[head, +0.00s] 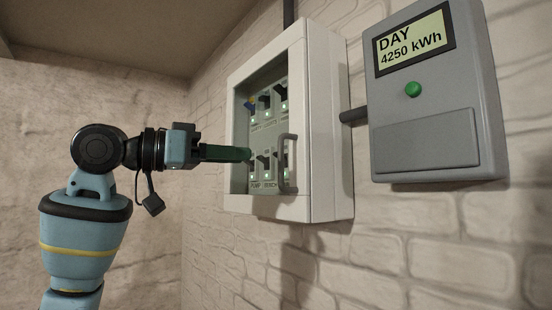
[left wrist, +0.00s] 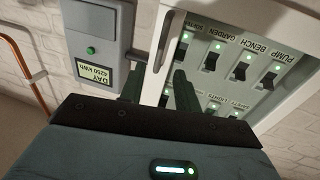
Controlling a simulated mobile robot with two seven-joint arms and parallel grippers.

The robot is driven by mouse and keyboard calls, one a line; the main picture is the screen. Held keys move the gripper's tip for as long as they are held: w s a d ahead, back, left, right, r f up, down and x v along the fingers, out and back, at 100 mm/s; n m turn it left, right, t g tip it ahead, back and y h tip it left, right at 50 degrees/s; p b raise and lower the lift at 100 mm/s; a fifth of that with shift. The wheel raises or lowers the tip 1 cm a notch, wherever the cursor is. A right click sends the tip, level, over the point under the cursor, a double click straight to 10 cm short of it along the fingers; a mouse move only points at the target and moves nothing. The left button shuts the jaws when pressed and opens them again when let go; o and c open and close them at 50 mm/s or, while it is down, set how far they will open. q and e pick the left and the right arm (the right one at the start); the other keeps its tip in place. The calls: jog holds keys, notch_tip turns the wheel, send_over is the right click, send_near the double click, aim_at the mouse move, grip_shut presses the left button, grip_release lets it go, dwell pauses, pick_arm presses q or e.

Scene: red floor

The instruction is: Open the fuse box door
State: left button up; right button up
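The white fuse box (head: 325,120) is on the brick wall. Its windowed door (head: 235,202) looks shut, with rows of switches showing behind the pane. A grey bar handle (head: 283,165) stands upright on the door's right side; it also shows in the left wrist view (left wrist: 164,40). My left gripper (head: 249,154) reaches in from the left with its dark green fingers at the lower window, left of the handle. In the left wrist view its fingers (left wrist: 157,84) are apart, with the handle beyond the gap. I see no contact with the handle. My right gripper is not in view.
A grey meter (head: 435,115) with a display and a green button (head: 413,89) is on the wall right of the box, joined to it by a dark pipe (head: 354,115). A copper-coloured pipe (left wrist: 22,62) shows in the left wrist view. The space below the box looks clear.

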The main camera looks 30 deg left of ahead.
pick_arm(q)
jog(key=x, duration=0.7)
jog(key=shift+w+d, duration=0.2)
jog(key=shift+w, duration=0.15)
jog(key=shift+c, duration=0.2)
grip_shut()
